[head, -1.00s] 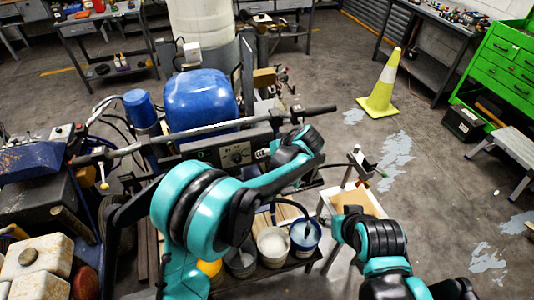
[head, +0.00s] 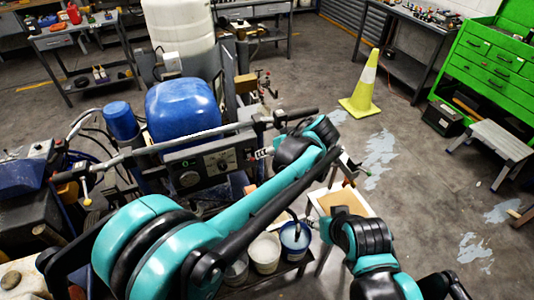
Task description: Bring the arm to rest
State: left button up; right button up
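The line striper stands in front of me, with a blue tank (head: 183,105), a long handlebar (head: 200,136) and a dark control panel (head: 187,176) with a round dial. My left arm reaches from the lower left across the striper. Its wrist is at the panel's right end, below the handlebar. A small pale tip, apparently my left gripper (head: 265,153), points toward the panel. It is too small to tell whether it is open or touching.
Paint buckets (head: 294,235) stand on a low shelf below my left forearm. A small stand (head: 362,206) is beside my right arm. A yellow cone (head: 362,92), green tool cabinet (head: 490,62) and step stool (head: 492,145) are to the right.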

pick_arm(q)
jog(key=s+a+f+m+g+h+b, duration=0.1)
jog(key=s+a+h+b, duration=0.15)
jog(key=s+a, duration=0.4)
jog(key=s+a+f+m+h+b, duration=0.1)
jog(key=s+a+f+b, duration=0.2)
jog(key=a, duration=0.7)
jog(key=s+a+f+t+h+b, duration=0.1)
jog(key=s+a+f, duration=0.2)
jog(key=s, duration=0.3)
jog(key=s+a+f+m+h+b, duration=0.1)
jog(key=s+a+f+b, duration=0.1)
jog(key=s, duration=0.5)
notch_tip(320, 180, down, 2)
jog(key=shift+s+a+f+m+t+b, duration=0.2)
jog(key=shift+a+m+t+b, duration=0.15)
jog(key=shift+a, duration=0.35)
